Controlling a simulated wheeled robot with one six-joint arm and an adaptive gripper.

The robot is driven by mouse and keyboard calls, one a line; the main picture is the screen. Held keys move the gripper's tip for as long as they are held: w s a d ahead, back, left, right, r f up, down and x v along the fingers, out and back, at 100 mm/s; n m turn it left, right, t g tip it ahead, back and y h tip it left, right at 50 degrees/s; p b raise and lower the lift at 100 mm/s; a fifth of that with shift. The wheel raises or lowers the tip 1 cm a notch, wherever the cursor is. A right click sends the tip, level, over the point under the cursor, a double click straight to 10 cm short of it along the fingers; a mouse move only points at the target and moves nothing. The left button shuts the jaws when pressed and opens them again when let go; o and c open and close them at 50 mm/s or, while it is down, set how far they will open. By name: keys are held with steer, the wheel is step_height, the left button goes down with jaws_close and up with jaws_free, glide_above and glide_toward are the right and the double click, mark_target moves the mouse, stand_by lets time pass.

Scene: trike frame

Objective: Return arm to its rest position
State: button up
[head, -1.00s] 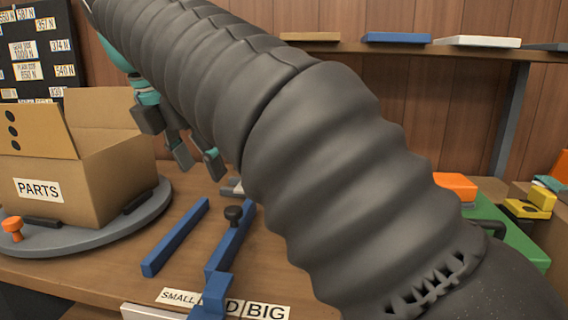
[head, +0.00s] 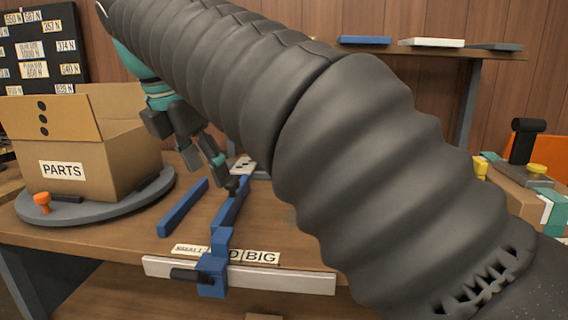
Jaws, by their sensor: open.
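My gripper (head: 212,175) hangs at the end of my arm, left of the picture's middle, above the wooden table. Its dark fingers point down and stand apart, with nothing seen between them. It is close to the black knob (head: 235,184) on a blue bar (head: 230,208); I cannot tell whether they touch. My arm's ribbed dark sleeve crosses the view from upper left to lower right and hides much of the table's right side.
A cardboard box marked PARTS (head: 95,165) stands on a round grey turntable (head: 150,195) at left. Another blue bar (head: 183,207) lies on the table (head: 120,240). A blue clamp (head: 212,275) sits at the front edge. A shelf holds flat panels (head: 432,43) behind.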

steer(key=s+d+f+m+y, duration=0.1)
steer(key=d+f+m, duration=0.45)
steer(key=d, duration=0.35)
steer(key=s+d+f+m, duration=0.1)
steer(key=d+f+m, duration=0.3)
steer(key=d+m, duration=0.35)
steer(key=s+d+f+m, duration=0.5)
steer(key=f+m, duration=0.2)
steer(key=f, duration=0.1)
steer(key=s+d+f+m+t+y, duration=0.1)
steer(key=s+d+f+m, duration=0.4)
steer(key=f+m, duration=0.3)
steer(key=shift+s+d+f+t, duration=0.35)
steer(key=shift+d+f, duration=0.25)
steer(key=shift+f, duration=0.2)
